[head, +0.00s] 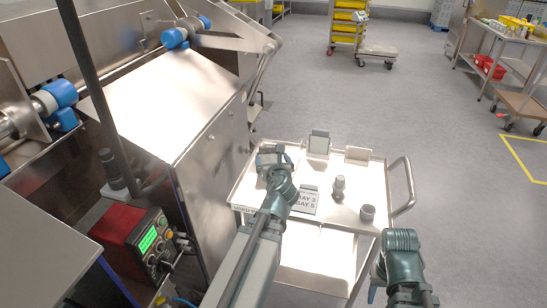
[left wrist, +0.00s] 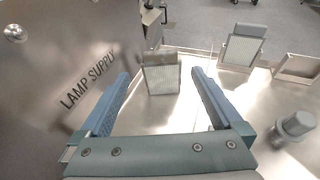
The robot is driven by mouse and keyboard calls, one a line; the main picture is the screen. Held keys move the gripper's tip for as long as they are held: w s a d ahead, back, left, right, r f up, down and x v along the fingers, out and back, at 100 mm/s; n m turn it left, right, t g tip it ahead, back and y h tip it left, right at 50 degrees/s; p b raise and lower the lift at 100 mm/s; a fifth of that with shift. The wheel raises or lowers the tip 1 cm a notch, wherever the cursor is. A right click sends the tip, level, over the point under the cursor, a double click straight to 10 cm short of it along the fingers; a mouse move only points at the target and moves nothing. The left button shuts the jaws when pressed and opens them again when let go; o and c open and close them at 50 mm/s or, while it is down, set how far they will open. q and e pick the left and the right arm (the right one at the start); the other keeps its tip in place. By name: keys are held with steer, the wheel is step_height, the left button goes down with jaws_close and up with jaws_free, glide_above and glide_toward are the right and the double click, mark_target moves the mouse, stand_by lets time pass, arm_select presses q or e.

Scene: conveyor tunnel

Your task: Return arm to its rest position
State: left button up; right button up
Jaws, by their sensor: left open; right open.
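My left arm reaches over the white cart from the bottom of the head view, its gripper (head: 271,158) above the cart's left part. In the left wrist view its two blue fingers (left wrist: 160,85) are spread and empty. A grey-framed panel with a pale ribbed face (left wrist: 162,78) stands beyond them, seen through the gap; I cannot tell any contact. My right arm is folded at the lower right of the head view, beside the cart. Its gripper (head: 378,282) is only partly visible, its fingers mostly hidden.
The cart (head: 240,195) carries a second framed panel (head: 319,144), a small open box (head: 358,155), a grey fitting (head: 339,188), a dark cup (head: 367,212) and a label card (head: 306,200). A steel machine (head: 165,95) stands close on the left.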

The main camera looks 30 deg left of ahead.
arm_select(q)
steer(key=shift+d, duration=0.1)
steer(key=s+d+f+n+g+h+p, duration=0.2)
steer(key=s+d+f+n+g, duration=0.1)
steer(key=d+n, duration=0.4)
steer(key=s+d+f+n+g+h+p, duration=0.2)
steer(key=s+d+f+n, duration=0.1)
steer(key=d+n, duration=0.4)
steer(key=s+d+f+n+g+h+p, duration=0.2)
steer(key=s+d+n+g, duration=0.5)
steer(key=s+d+n, duration=0.4)
steer(key=s+d+h+p, duration=0.1)
steer(key=s+d, duration=0.2)
steer(key=d, duration=0.2)
steer(key=shift+d+f, duration=0.15)
steer(key=shift+d, duration=0.25)
